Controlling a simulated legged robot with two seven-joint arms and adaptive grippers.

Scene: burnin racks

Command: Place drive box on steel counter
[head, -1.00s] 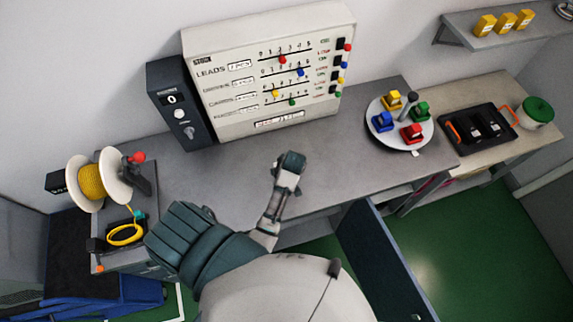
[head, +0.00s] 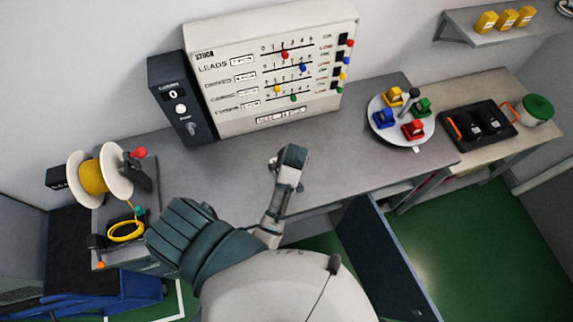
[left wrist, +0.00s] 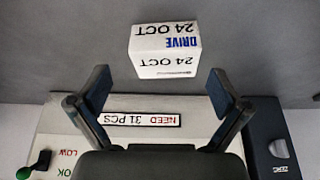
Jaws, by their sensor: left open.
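The drive box (left wrist: 165,50) is a small white box with "DRIVE" and "24 OCT" print, upside down in the left wrist view. It appears over the grey steel counter (left wrist: 60,50); whether it rests there is hard to tell. My left gripper (left wrist: 163,90) is open and empty, its two dark fingers apart from the box, which lies just past the fingertips. In the head view my left gripper (head: 291,158) is over the counter (head: 350,140), below the board. The box does not show there. My right gripper is not in view.
A white board (head: 270,70) with coloured sliders and a dark control box (head: 180,100) stand at the counter's back. A round tray (head: 401,135) with coloured pieces is at right. A yellow spool (head: 92,178) is at left. The counter between gripper and round tray is clear.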

